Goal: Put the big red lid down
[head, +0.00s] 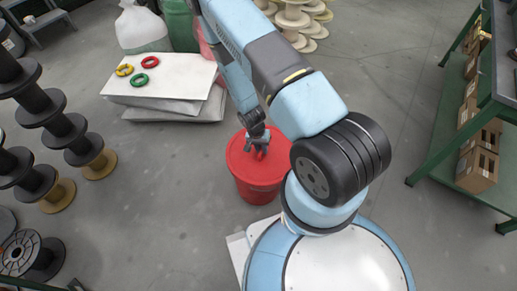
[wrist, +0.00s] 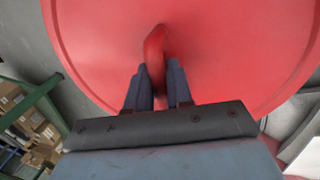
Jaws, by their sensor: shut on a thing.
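The big red lid (head: 243,168) is over the top of a red bucket (head: 258,193) in the head view, just left of my arm. It looks about level; I cannot tell whether it rests fully on the rim. My gripper (head: 261,153) points down at the lid's middle and is shut on its red handle. In the wrist view the lid (wrist: 235,50) fills most of the picture. The handle (wrist: 155,48) stands between the two fingertips of my gripper (wrist: 157,72). The bucket's inside is hidden.
White slabs (head: 165,88) with yellow, red and green rings lie behind left. Black spools (head: 62,125) stand at the left. A white jug (head: 142,28) and green container (head: 181,25) are at the back. A green shelf (head: 440,165) with boxes is at the right. Grey floor is clear between.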

